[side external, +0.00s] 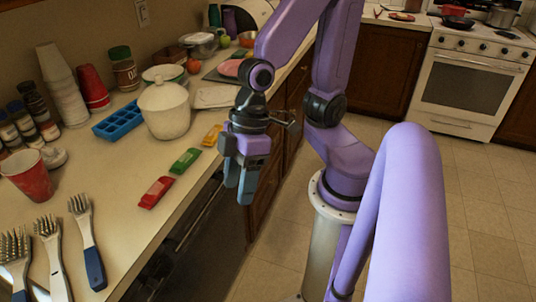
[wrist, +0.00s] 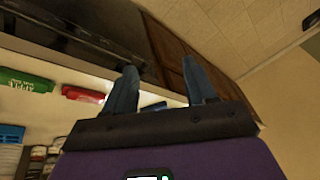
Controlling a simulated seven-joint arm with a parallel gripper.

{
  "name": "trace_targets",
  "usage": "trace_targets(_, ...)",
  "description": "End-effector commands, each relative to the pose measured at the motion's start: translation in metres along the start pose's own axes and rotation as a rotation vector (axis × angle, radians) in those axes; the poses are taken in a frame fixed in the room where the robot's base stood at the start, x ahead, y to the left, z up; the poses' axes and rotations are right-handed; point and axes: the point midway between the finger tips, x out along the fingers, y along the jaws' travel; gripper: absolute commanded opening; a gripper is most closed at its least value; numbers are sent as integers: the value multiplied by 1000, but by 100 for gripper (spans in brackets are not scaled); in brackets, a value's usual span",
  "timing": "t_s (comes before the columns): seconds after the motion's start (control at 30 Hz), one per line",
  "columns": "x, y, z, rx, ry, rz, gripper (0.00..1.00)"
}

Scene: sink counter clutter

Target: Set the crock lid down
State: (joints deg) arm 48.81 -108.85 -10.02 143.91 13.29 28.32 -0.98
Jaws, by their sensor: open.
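The white crock (side external: 167,118) stands upright on the counter left of my gripper. Its pale lid (side external: 163,94), with a small knob on top, appears to sit on the crock's mouth. My gripper (side external: 239,188) hangs past the counter's front edge, pointing down, apart from the crock and lid. In the wrist view, the two fingers of my gripper (wrist: 160,78) are spread with nothing held between them. I cannot make out the crock or lid in the wrist view.
Red (side external: 156,192), green (side external: 185,160) and yellow (side external: 212,135) clips lie along the counter edge. A blue ice tray (side external: 119,121) is left of the crock. A white board (side external: 216,96) lies right of the crock.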

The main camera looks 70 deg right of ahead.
Motion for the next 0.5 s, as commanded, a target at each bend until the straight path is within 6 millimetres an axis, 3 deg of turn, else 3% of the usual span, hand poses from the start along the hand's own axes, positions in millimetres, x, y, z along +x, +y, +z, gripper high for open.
trace_targets(0.1, -17, 4, 33, -116, -132, 43, 56)
trace_targets(0.27, -34, 15, 60, -198, -246, 104, 56)
trace_targets(0.37, -39, 18, 66, -218, -276, 123, 85)
trace_targets(0.4, -40, 19, 67, -221, -282, 126, 89)
trace_targets(0.5, -40, 19, 68, -222, -286, 128, 89)
